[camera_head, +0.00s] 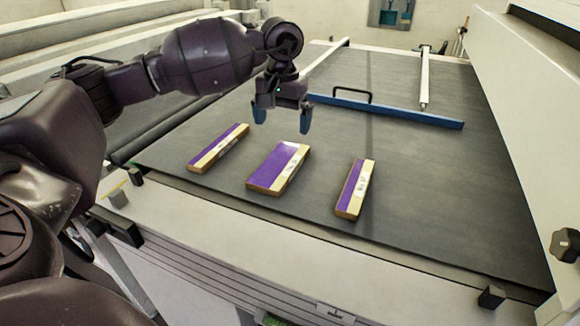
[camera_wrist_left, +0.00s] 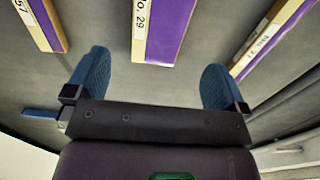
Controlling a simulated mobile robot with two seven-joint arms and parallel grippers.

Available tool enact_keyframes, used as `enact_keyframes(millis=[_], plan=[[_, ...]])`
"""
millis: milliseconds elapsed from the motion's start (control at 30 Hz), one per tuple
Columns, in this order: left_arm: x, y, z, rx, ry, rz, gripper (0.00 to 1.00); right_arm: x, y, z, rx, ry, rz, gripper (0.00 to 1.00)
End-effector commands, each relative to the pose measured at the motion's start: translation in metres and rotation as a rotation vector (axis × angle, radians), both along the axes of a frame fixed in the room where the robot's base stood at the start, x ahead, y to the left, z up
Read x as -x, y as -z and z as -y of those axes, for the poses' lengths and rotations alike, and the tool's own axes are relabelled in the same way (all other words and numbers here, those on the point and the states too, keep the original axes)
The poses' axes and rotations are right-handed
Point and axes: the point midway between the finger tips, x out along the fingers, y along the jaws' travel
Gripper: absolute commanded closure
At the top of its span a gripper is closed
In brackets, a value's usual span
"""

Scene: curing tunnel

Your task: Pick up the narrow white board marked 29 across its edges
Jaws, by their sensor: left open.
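The board marked No. 29 (camera_wrist_left: 165,30) is in the top middle of the left wrist view, purple and tan with a white label rather than all white. In the head view it is the middle board (camera_head: 272,168) of three, flat on the dark belt, and looks the widest. My left gripper (camera_head: 282,126) is open and empty, above the belt at the far end of this board. In the left wrist view its blue fingers (camera_wrist_left: 155,75) are apart, and the board's end shows between and ahead of them. My right gripper is not in view.
Similar boards lie on the left (camera_head: 218,148) and right (camera_head: 355,188), with gaps between; the right one's label ends in 57. A blue bar with a black handle (camera_head: 385,110) crosses the dark belt (camera_head: 440,200) behind. A pale machine housing (camera_head: 530,120) stands at right.

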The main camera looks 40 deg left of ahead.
Motion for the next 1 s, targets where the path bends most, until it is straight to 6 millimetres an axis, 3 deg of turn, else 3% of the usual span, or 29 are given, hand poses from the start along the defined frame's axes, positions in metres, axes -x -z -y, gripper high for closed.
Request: enact_keyframes(millis=[333,567,900,1000], plan=[[0.001,0.043,0.0,0.0,0.0,-0.001,0.0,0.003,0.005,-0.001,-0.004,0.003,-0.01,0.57],[0.002,0.056,0.0,0.001,0.0,0.002,0.0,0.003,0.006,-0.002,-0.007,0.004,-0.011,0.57],[0.005,0.099,0.0,0.001,0.0,-0.001,0.0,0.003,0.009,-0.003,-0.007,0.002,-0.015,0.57],[0.005,0.104,0.0,0.002,0.0,0.001,0.0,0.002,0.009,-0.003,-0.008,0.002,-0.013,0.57]])
